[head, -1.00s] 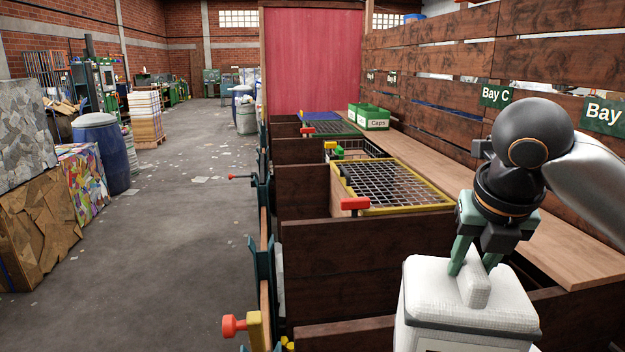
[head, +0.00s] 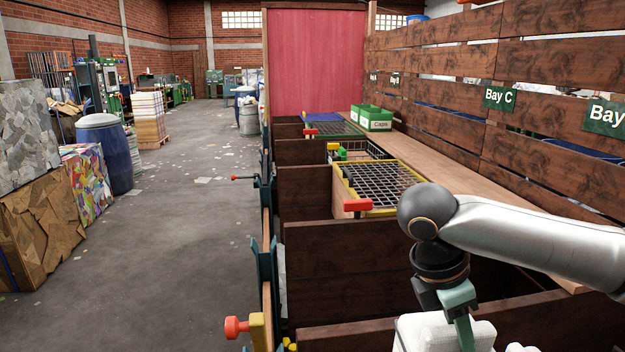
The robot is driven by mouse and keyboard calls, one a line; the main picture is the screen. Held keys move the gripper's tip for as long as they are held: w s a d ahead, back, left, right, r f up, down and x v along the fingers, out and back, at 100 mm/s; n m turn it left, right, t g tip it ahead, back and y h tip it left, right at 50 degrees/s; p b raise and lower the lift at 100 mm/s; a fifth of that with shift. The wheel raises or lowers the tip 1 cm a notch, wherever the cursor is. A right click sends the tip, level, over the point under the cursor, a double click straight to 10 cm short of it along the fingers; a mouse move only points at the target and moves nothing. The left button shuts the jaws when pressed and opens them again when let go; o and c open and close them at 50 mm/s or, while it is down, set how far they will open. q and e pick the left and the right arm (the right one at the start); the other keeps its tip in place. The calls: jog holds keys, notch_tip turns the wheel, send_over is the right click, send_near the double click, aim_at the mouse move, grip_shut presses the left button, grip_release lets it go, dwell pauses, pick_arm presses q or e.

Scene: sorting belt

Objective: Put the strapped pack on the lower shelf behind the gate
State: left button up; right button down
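The white pack (head: 424,334) shows only in part at the bottom edge of the head view, right of centre. Its lower part is out of frame, and no strap can be made out on it now. My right gripper (head: 464,334) points down at the pack's top with a green finger against it, and it appears shut on the pack; the other finger is mostly hidden. My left gripper is not in view. I cannot make out which part is the gate, and no lower shelf is clearly visible.
Dark wooden bay partitions (head: 345,262) stand left of my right arm. A yellow-framed mesh (head: 385,185) with a red handle (head: 357,205) lies beyond. Green Caps bins (head: 375,118) stand on the wooden ledge (head: 440,157). A slatted wall rises at right.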

jog(key=s+f+m+g+y, duration=0.2)
jog(key=f+m, duration=0.3)
jog(key=m, duration=0.4)
jog(key=s+a+f+m+g+y, duration=0.1)
jog(key=s+f+m, duration=0.3)
jog(key=m, duration=0.5)
jog(key=shift+s+f+m+g+y, duration=0.3)
jog(key=shift+f+m+g+y, duration=0.1)
jog(key=shift+f+g+y, duration=0.45)
jog(key=shift+a, duration=0.15)
jog(key=shift+f, duration=0.1)
